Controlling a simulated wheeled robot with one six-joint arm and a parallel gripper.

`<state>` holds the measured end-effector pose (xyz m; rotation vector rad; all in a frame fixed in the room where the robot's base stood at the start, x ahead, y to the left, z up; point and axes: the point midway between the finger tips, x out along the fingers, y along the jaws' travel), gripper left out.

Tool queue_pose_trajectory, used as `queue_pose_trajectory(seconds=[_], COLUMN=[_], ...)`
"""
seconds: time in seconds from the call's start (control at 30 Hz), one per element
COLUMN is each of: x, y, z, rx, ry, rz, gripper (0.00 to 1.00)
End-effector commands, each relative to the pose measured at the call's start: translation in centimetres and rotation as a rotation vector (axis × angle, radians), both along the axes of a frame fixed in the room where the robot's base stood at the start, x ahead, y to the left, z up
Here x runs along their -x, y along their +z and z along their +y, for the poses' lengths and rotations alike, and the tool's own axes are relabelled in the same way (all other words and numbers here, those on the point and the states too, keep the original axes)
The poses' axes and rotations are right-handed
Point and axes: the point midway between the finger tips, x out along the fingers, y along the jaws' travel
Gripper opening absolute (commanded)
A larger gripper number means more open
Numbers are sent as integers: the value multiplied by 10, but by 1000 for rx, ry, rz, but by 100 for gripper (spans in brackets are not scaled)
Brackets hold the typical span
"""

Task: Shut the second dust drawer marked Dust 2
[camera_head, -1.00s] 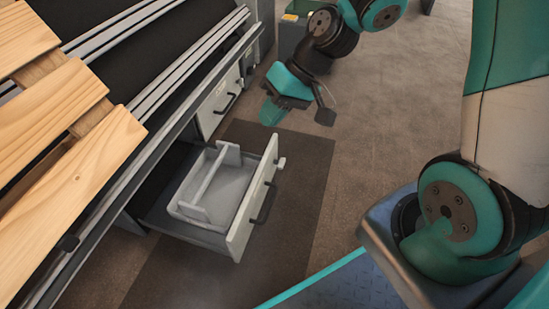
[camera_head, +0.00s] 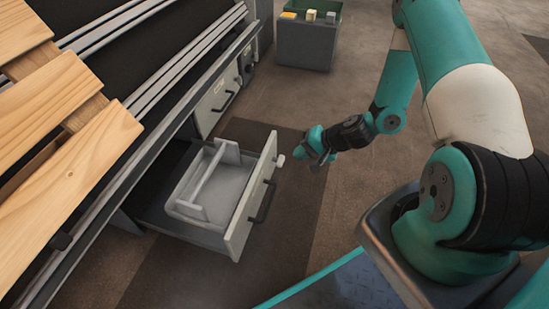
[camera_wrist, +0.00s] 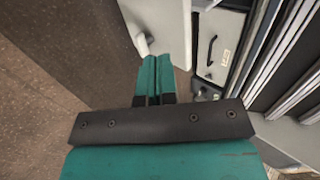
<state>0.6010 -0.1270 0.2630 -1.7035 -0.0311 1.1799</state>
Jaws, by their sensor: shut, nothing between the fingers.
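A drawer with a pale front (camera_head: 240,225) stands pulled out of the grey machine in the head view. A black bar handle (camera_head: 263,202) is on its face, and a small white knob (camera_head: 281,160) sits near its far end. A grey tray with a raised bar (camera_head: 188,205) lies inside. No marking on this front is readable. My gripper (camera_head: 318,154) is just right of the front's far end, apart from the handle. In the wrist view its teal fingers (camera_wrist: 153,62) are shut and empty, beside a pale panel with a white knob (camera_wrist: 146,42).
Another drawer (camera_head: 213,108), shut, with a black handle and a small label, lies farther along the machine. Wooden pallet boards (camera_head: 75,180) cover the left. A grey-green bin (camera_head: 305,45) with several blocks stands at the back. The floor right of the open drawer is clear.

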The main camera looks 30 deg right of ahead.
Motion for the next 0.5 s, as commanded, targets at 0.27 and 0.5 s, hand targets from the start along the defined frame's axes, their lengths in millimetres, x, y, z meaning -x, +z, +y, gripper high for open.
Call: queue_pose_trajectory(seconds=[0.27, 0.5], x=[-31, -53], y=[-45, -39], z=[33, 53], rx=[1, 0], ry=[7, 4], rz=[-4, -2], gripper=[0, 0])
